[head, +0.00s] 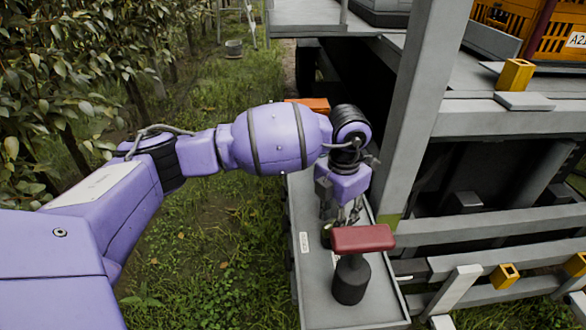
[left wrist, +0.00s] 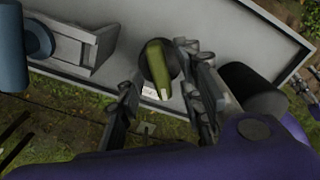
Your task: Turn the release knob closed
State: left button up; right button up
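The release knob, an olive-green bar on a dark round base, shows in the left wrist view (left wrist: 156,68) on a grey panel. Its bar runs nearly up and down in that picture, tilted slightly. In the head view the knob (head: 327,236) is mostly hidden behind my left gripper and a red handle. My left gripper (head: 342,214) points down over the grey panel (head: 309,270). Its fingers are apart, one on each side of the knob in the left wrist view, with gaps visible between them and the bar. My right gripper is not in view.
A red crossbar (head: 363,238) on a dark cylinder (head: 351,280) stands close in front of my left gripper. A grey post (head: 420,100) rises just right of it. An orange block (head: 308,104) lies behind. Grass (head: 220,260) and leafy trees (head: 60,70) are left.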

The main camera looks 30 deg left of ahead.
pick_arm(q)
jog(key=shift+c, duration=0.6)
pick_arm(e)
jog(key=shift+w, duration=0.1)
pick_arm(q)
grip_shut()
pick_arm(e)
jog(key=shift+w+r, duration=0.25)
pick_arm(q)
jog(key=shift+r+m, duration=0.1)
jog(key=shift+m, duration=0.3)
jog(key=m, duration=0.4)
jog(key=shift+w+b, duration=0.1)
jog(key=shift+b, duration=0.3)
jog(key=shift+m, duration=1)
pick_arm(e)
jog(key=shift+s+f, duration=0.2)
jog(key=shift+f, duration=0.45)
pick_arm(q)
jog(key=shift+o, duration=0.6)
grip_release()
